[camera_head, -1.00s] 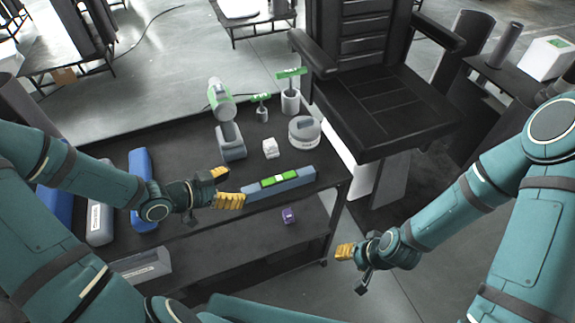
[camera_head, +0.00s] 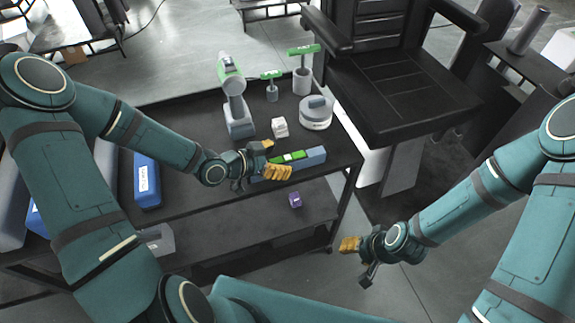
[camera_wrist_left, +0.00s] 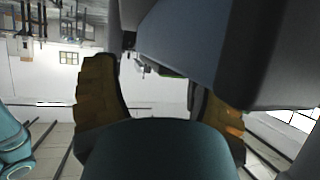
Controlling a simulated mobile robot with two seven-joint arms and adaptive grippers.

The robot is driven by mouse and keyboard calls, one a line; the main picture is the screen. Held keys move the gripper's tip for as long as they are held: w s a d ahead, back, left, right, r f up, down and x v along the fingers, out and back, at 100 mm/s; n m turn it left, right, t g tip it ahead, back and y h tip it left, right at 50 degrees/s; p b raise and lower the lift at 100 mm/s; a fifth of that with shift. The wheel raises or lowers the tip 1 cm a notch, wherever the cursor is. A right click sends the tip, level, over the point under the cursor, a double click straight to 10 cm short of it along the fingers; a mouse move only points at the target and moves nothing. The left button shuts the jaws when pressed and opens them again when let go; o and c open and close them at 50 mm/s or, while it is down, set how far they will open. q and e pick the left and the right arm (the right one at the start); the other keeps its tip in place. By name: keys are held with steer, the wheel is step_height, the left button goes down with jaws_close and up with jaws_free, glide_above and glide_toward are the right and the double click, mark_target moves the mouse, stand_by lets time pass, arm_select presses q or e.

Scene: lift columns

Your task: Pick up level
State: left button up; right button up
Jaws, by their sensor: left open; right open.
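The level is a long blue-grey bar with a bright green part on top (camera_head: 312,158), lying on the dark table near its front right edge. My left gripper (camera_head: 273,160) is open at the level's left part and hides some of it, with one yellow finger on the far side and one on the near side. In the left wrist view the level (camera_wrist_left: 185,45) looms large close to the open fingers (camera_wrist_left: 155,97); I cannot tell whether they touch it. My right gripper (camera_head: 352,247) is open and empty, off the table's front right.
A green-and-grey drill (camera_head: 236,105), green T-handled tools in holders (camera_head: 302,75), a white block (camera_head: 280,127) and a round grey case (camera_head: 316,112) stand behind the level. A blue case (camera_head: 147,180) lies left. A purple item (camera_head: 295,200) sits on the lower shelf. A black chair (camera_head: 400,90) stands right.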

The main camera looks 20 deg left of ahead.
arm_select(q)
steer(key=shift+x, duration=1.15)
steer(key=shift+a, duration=0.1)
jaws_close()
steer(key=shift+r, duration=0.1)
